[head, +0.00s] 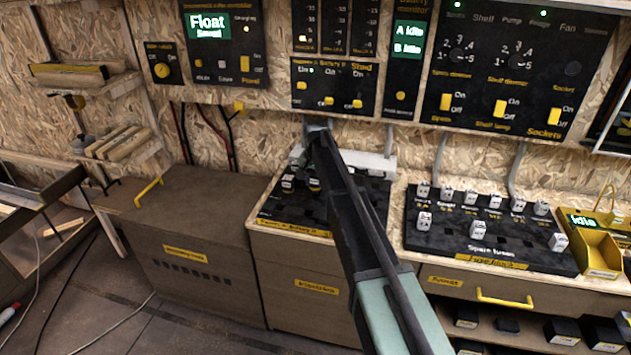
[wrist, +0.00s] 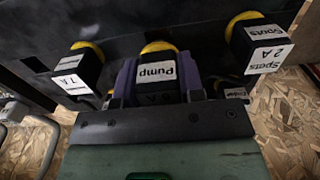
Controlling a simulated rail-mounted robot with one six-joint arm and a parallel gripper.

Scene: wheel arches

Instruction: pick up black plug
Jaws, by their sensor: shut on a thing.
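In the wrist view a black plug (wrist: 157,88) with a white "Pump" label sits between the two purple-grey fingers of my gripper (wrist: 156,76). My gripper is shut on it. A yellow round part shows right behind the plug, against a dark panel; whether the plug is seated or pulled out a little cannot be told.
Black plugs flank it in the wrist view: one marked "7 A" (wrist: 78,72) at left, one marked "Spots 2 A" (wrist: 262,45) close at right. In the head view a spare fuse board (head: 480,255) and a yellow tray (head: 594,252) stand on the counter at right.

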